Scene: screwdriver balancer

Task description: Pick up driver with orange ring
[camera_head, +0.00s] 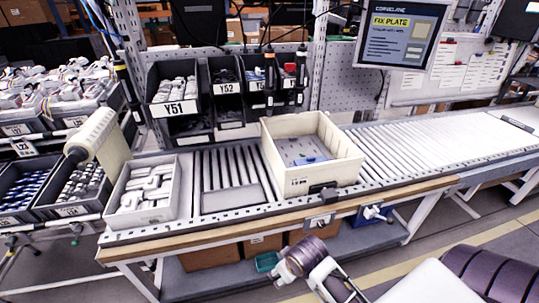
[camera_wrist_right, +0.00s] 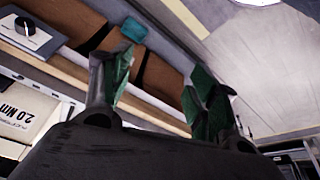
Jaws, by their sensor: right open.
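Several dark drivers hang upright in front of the bins at the back of the conveyor. One driver (camera_head: 270,72) near the middle seems to carry an orange band; it is small in the head view. Another driver (camera_head: 301,68) hangs to its right, and one (camera_head: 127,82) hangs at the left post. My right gripper (camera_head: 267,262) is low in front of the conveyor's front edge, well below and away from the drivers. In the right wrist view its green-padded fingers (camera_wrist_right: 160,85) are apart with nothing between them. My left gripper is not in view.
A cream crate (camera_head: 348,166) with a grey plate and a blue part stands on the roller conveyor (camera_head: 420,140). A grey tray of white parts (camera_head: 183,193) is to its left. Cardboard boxes (camera_head: 209,256) sit underneath. A monitor (camera_head: 402,32) stands at the back right.

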